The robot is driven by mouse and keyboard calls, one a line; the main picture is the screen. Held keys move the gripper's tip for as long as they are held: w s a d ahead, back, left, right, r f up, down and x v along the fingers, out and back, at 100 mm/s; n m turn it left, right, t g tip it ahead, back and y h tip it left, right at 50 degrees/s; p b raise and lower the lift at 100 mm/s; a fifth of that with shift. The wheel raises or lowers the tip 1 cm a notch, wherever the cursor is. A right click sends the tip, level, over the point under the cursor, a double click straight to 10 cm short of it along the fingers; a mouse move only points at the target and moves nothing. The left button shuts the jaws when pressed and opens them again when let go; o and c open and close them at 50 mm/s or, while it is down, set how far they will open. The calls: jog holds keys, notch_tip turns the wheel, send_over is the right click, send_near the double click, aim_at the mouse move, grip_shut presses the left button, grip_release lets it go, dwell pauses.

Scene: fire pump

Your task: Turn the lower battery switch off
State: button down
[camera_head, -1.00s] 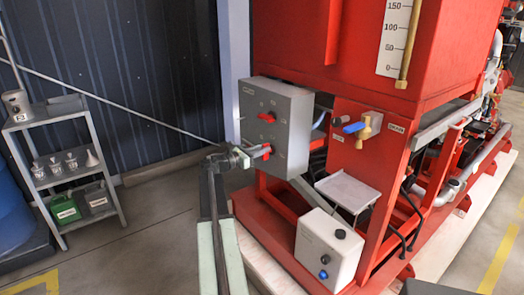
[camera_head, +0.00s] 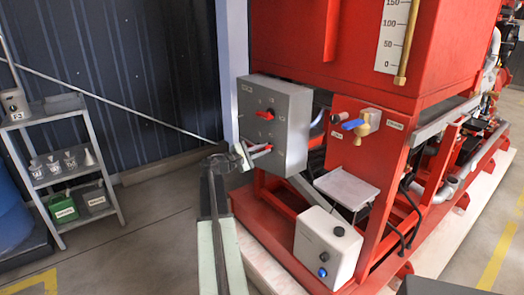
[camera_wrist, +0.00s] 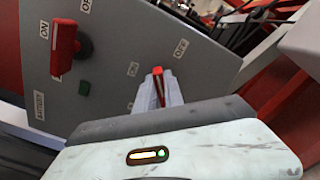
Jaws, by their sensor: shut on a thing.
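The grey switch box (camera_head: 290,118) is on the red pump frame and carries two red switches. The upper switch (camera_head: 265,114) also shows in the wrist view (camera_wrist: 65,46), clear of my gripper. The lower battery switch (camera_wrist: 158,84) is a red lever between my gripper's two pale fingertips (camera_wrist: 158,98). My gripper (camera_head: 252,150) is shut on that lever at the box's lower front. The fingers hide part of the lever and its pivot. An OFF label (camera_wrist: 180,48) shows on the panel to the right of the lever.
A white box with knobs (camera_head: 327,250) and a small tray (camera_head: 347,188) stand right of my arm. A blue-handled brass valve (camera_head: 360,126) is further right. A grey shelf cart (camera_head: 62,165) stands at left, with open floor between.

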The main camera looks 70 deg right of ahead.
jog(key=shift+f+m+b, duration=0.15)
jog(key=shift+m, duration=1.1)
jog(key=shift+f+m+b, duration=0.2)
jog(key=shift+m, duration=1.1)
jog(key=shift+f+m+b, duration=0.15)
jog(key=shift+m, duration=1.1)
jog(key=c, duration=1.4)
grip_release()
jog(key=shift+s+f, duration=0.1)
jog(key=shift+c, duration=0.2)
jog(key=shift+a, duration=0.1)
jog(key=v, duration=0.7)
jog(key=shift+w+a, duration=0.25)
jog(key=shift+a, duration=0.05)
